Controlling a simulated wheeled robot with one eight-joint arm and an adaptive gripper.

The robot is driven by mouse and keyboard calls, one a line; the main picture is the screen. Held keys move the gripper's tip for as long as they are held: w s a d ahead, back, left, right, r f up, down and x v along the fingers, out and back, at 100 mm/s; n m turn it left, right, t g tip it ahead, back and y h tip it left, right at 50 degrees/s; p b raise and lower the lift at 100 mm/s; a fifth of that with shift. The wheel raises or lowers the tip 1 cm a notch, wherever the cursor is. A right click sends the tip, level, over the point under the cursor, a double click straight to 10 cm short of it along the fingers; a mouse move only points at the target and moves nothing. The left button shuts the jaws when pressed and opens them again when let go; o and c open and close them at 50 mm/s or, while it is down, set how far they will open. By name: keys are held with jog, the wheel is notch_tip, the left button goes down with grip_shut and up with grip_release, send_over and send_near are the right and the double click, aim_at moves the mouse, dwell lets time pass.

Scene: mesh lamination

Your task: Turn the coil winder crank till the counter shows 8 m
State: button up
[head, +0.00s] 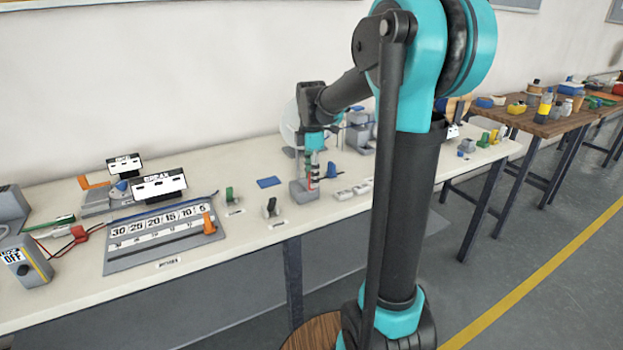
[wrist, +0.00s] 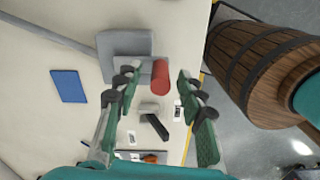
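The coil winder's red crank grip (wrist: 160,76) stands out beside a grey block (wrist: 125,45) on the bench in the wrist view. My gripper (wrist: 157,86) is open, with one green finger on each side of the red grip. Gaps show between the grip and both fingers, so it does not look held. In the head view my gripper (head: 318,170) points down over the grey block (head: 302,189), hiding most of the crank. A pale translucent disc (head: 289,122) stands behind my wrist. I cannot make out a counter reading in either view.
A blue pad (wrist: 68,86) lies left of the grey block, and a small device with a black lever (wrist: 155,125) stands near the fingers. A scale board (head: 160,238) and small levers (head: 271,207) stand to the left on the bench (head: 240,247).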

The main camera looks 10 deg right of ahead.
jog(key=shift+f, duration=0.6)
grip_shut()
jog(key=shift+a+m, duration=0.1)
jog(key=shift+m, duration=0.2)
